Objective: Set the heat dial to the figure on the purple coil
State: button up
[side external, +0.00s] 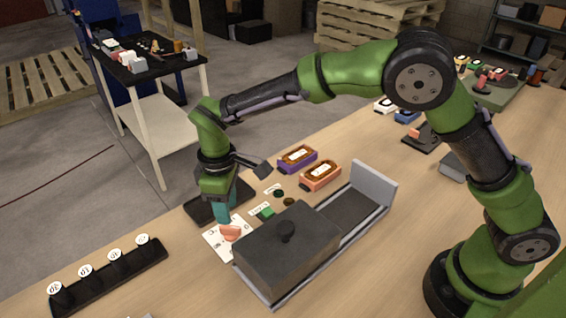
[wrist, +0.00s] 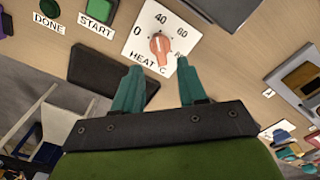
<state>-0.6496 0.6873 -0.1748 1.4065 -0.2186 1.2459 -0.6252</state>
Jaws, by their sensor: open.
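The heat dial's orange knob (wrist: 160,45) sits on a white plate (wrist: 172,20) marked HEAT C; 40 and 60 are readable. The side view also shows the knob (side external: 230,232). I cannot tell for certain which figure it points to. My gripper (wrist: 157,83) is open, its two teal fingertips apart and empty, with the knob just beyond the gap between them. In the side view my gripper (side external: 224,222) is low over the plate, close to the knob. The purple coil (side external: 297,159) lies behind the dial; its white label is too small to read.
An orange coil (side external: 320,175) lies beside the purple one. A grey lidded box (side external: 286,247) on a track stands right of the dial. A green START button (wrist: 99,10) and dark DONE button (wrist: 50,8) are nearby. A black rack (side external: 110,278) with white tags is front left.

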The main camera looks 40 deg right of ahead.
aim_at(231, 232)
notch_tip(231, 232, down, 6)
jog(key=shift+f, duration=0.15)
dwell(0.3)
grip_shut()
